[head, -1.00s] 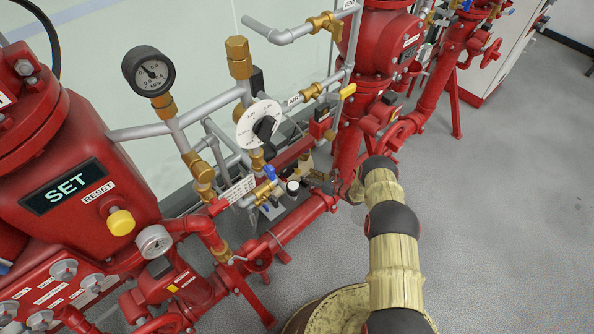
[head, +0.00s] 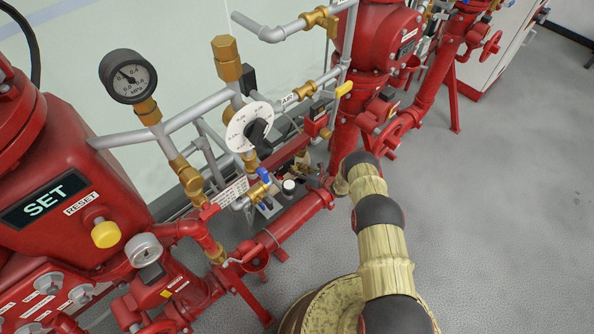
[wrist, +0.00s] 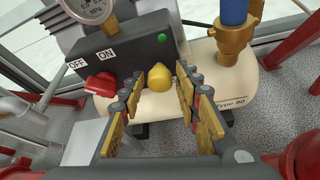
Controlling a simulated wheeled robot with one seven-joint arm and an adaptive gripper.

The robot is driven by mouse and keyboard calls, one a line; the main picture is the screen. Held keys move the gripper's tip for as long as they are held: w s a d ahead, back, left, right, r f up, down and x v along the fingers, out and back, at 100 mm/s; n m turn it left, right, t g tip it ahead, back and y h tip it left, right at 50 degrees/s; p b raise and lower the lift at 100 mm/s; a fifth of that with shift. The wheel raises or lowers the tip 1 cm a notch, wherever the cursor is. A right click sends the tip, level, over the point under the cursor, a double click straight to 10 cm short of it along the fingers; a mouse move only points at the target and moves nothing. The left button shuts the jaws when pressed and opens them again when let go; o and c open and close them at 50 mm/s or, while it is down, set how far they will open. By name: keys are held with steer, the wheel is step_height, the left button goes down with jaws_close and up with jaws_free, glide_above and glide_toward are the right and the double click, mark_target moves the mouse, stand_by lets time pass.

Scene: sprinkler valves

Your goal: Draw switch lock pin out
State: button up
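In the wrist view, a dark switch box (wrist: 140,57) carries OFF and ON labels, a green light and a red lever (wrist: 101,84) at its left. A rounded yellow knob (wrist: 160,77) sits at the lower front of the box; I cannot tell for sure whether it is the lock pin. My gripper (wrist: 167,90) is open, with its gold-padded fingers to either side of the knob and nothing held. Whether the fingers touch the knob is unclear. In the head view, my gripper is hard to make out among the pipes.
A cream tank (wrist: 215,80) marked "Type 90" stands behind the fingers, with a brass fitting (wrist: 232,40) and a gauge (wrist: 92,10) above. In the head view, red pipes (head: 290,220) and a dial (head: 250,126) crowd the area. Grey floor (head: 500,200) is clear at right.

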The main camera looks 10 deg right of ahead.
jaws_close()
stand_by(0.6)
